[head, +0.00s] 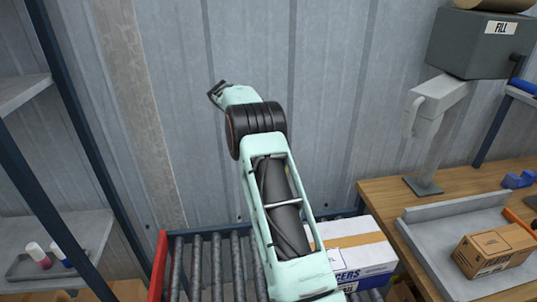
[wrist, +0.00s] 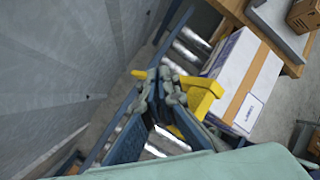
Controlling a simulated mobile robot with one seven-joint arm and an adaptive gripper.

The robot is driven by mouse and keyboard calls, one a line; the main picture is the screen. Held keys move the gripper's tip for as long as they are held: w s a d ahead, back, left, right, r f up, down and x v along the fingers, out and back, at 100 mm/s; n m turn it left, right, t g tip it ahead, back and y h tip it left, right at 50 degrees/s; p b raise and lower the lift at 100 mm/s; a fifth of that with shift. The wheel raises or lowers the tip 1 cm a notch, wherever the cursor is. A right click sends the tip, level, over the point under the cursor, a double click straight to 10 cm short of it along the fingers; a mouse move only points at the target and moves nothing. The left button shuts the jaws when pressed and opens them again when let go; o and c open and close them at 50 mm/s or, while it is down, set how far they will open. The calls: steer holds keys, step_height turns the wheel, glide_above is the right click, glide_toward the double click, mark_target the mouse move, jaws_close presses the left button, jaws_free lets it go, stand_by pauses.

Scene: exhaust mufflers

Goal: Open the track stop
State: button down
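A yellow piece (wrist: 201,95), which looks like the track stop, shows in the wrist view beside the roller conveyor (wrist: 187,50). A smaller yellow end (wrist: 139,74) shows left of my fingers; I cannot tell whether the two join behind them. My gripper (wrist: 160,75) is in front of the yellow parts, its grey fingertips close together. Whether they touch or hold the yellow is hidden. In the head view my pale green arm covers the middle of the conveyor (head: 205,262), and neither the yellow piece nor my fingers can be made out.
A white box with a brown tape strip (head: 352,255) sits at the conveyor's right, also in the wrist view (wrist: 243,82). A wooden bench (head: 400,240) with a grey tray and a small carton (head: 495,251) is at right. A corrugated wall (head: 330,110) stands behind; shelving (head: 50,235) is at left.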

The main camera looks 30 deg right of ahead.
steer(key=shift+w+a+f, duration=0.3)
steer(key=shift+a+f, duration=0.05)
steer(key=shift+a, duration=0.2)
steer(key=shift+w+a+f, duration=0.3)
steer(key=shift+a, duration=0.2)
steer(key=c, duration=2.3)
jaws_free()
steer(key=shift+w+a+f, duration=0.1)
steer(key=shift+w+a, duration=0.3)
steer(key=shift+c, duration=0.2)
steer(key=o, duration=0.5)
steer(key=shift+s+d+r, duration=0.25)
steer(key=shift+s+d, duration=0.05)
steer(key=shift+d, duration=0.05)
steer(key=shift+o, duration=0.9)
steer(key=shift+d, duration=0.1)
steer(key=shift+r, duration=0.1)
steer(key=v, duration=1.1)
steer(key=shift+r, duration=0.4)
steer(key=shift+w, duration=0.1)
